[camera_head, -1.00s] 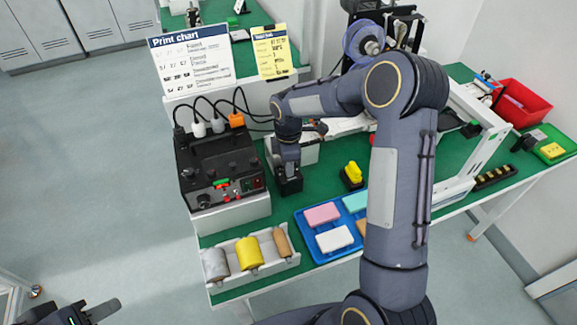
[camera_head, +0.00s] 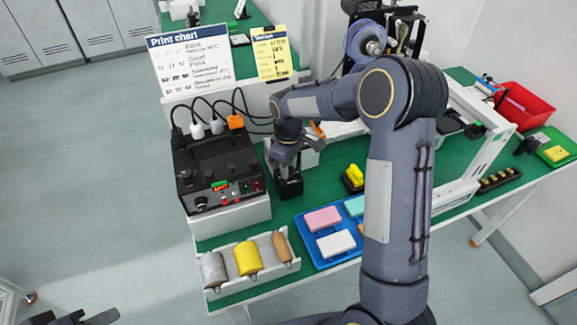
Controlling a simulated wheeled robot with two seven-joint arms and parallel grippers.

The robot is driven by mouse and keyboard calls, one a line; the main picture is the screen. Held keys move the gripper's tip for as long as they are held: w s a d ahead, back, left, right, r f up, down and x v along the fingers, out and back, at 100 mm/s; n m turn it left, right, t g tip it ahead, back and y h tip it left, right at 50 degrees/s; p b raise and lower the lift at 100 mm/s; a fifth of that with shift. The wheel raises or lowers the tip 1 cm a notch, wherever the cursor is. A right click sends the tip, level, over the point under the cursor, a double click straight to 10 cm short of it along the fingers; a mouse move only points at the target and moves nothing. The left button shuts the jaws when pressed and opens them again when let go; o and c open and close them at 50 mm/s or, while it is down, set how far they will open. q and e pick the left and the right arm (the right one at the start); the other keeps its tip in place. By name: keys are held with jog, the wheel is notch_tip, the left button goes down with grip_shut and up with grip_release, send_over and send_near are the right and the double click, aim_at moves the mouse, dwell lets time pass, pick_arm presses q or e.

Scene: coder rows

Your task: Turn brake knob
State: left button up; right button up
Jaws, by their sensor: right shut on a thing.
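My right gripper (camera_head: 287,170) points down over a small black block (camera_head: 290,189) on the green bench, just right of the control box. It is shut on what seems to be the brake knob on top of that block; the fingers hide most of it. The black control box (camera_head: 217,166) has small dials, a lit display, and red buttons on its face. My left gripper (camera_head: 82,319) is cut off at the bottom left edge, far from the bench things, and its opening cannot be made out.
A white rack (camera_head: 247,279) holds grey, yellow and tan rolls at the bench front. A blue tray (camera_head: 316,254) with coloured blocks lies right of it. A yellow-topped item (camera_head: 354,176) and a red bin (camera_head: 525,103) stand farther right. Cables loop behind the control box.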

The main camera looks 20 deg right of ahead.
dwell(0.5)
jog(key=o, duration=1)
jog(key=shift+r, duration=3.95)
jog(key=s+r+m+t+y, duration=0.1)
jog(key=s+r+m, duration=0.1)
jog(key=s+r, duration=0.45)
jog(key=s+a+m+t+y, duration=0.1)
jog(key=s+m, duration=0.1)
jog(key=s, duration=0.5)
jog(key=s+a+f+m+t+y, duration=0.1)
jog(key=s+m+t, duration=0.1)
jog(key=s, duration=0.5)
jog(key=s+a+m+t, duration=0.1)
jog(key=s+a+m, duration=0.1)
jog(key=s, duration=0.6)
jog(key=shift+f+m+t+y, duration=0.3)
jog(key=shift+f+m+y, duration=0.1)
jog(key=shift+m, duration=0.1)
